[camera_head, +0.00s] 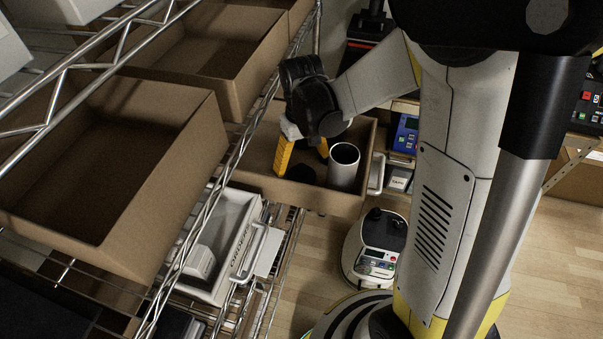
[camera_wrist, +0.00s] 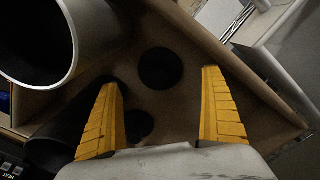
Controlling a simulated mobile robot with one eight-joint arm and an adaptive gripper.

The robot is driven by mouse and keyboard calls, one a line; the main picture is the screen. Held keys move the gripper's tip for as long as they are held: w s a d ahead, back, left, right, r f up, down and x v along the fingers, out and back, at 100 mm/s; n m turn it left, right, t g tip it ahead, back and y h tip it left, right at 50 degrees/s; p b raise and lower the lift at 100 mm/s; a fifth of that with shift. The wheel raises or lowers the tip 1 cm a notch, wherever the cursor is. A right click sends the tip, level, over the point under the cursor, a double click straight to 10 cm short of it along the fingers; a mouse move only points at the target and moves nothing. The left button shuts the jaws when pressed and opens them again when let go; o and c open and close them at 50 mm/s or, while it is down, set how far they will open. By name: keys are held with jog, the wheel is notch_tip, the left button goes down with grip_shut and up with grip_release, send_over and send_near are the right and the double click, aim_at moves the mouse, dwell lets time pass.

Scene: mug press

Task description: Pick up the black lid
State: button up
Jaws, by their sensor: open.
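A round black disc, which looks like the black lid (camera_wrist: 161,68), lies flat in a brown cardboard box. In the wrist view it is beyond and between my fingertips, not touched by them. A dark round shape (camera_head: 301,174) shows below my gripper in the head view; I cannot tell if it is the same lid. My gripper (camera_head: 302,165) has its yellow fingers spread and pointing down into the box. In the wrist view my gripper (camera_wrist: 160,80) is open with nothing between the fingers.
A second dark round shape (camera_wrist: 138,125) is near the left finger. The box wall (camera_wrist: 245,70) runs close to the right finger. Metal shelving (camera_head: 215,190) stands at the left.

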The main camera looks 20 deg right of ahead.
aim_at(301, 167)
notch_tip(301, 167, down, 5)
jog(key=shift+w+f+b, duration=0.15)
jog(key=shift+f+b, duration=0.05)
jog(key=shift+b, duration=0.3)
jog(key=c, duration=1.1)
